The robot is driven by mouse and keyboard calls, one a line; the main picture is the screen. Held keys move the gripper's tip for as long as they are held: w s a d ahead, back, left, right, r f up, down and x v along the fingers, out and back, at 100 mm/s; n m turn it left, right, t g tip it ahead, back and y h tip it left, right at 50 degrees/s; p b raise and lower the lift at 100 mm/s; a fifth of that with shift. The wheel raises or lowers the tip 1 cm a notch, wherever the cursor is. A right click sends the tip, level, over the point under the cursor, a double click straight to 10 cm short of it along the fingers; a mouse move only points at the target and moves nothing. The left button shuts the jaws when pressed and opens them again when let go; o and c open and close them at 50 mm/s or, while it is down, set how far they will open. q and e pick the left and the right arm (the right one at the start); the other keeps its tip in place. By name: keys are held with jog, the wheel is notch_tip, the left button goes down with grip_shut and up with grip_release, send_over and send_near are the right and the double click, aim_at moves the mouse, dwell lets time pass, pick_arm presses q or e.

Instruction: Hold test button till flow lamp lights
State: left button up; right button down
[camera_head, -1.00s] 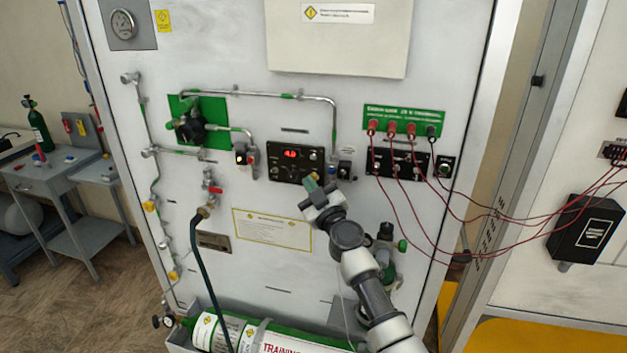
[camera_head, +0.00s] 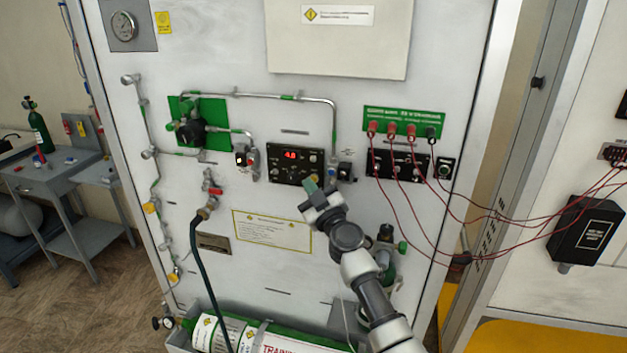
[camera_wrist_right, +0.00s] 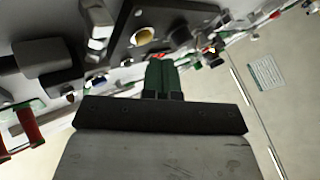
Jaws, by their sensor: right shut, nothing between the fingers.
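A black control panel (camera_head: 284,165) with a red lit display (camera_head: 290,154) and several knobs is set in the white board. My right gripper (camera_head: 310,184) is shut and empty, with its greenish fingertips at the panel's lower right edge. In the right wrist view the shut fingers (camera_wrist_right: 162,76) point at the dark panel (camera_wrist_right: 165,20), close to a brass-coloured round part (camera_wrist_right: 143,36). I cannot tell whether the fingertips touch anything. The test button and flow lamp cannot be told apart by their labels, which are too small to read. My left gripper is not in view.
Red cables (camera_head: 400,205) hang from the terminals right of the panel. A valve with a green knob (camera_head: 402,246) is beside my right arm. A dark hose (camera_head: 203,270) hangs on the left, and a training cylinder (camera_head: 270,340) lies at the bottom.

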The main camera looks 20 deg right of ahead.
dwell(0.8)
jog(key=shift+w+d+b, duration=0.25)
jog(key=shift+w+b, duration=0.1)
jog(key=shift+b, duration=0.05)
jog(key=shift+w+d+b, duration=0.25)
jog(key=shift+w+b, duration=0.05)
jog(key=shift+b, duration=0.15)
dwell(0.4)
jog(key=shift+s, duration=0.1)
dwell(1.9)
jog(key=shift+s+a+p, duration=0.45)
jog(key=shift+s+p, duration=0.05)
jog(key=shift+s, duration=0.05)
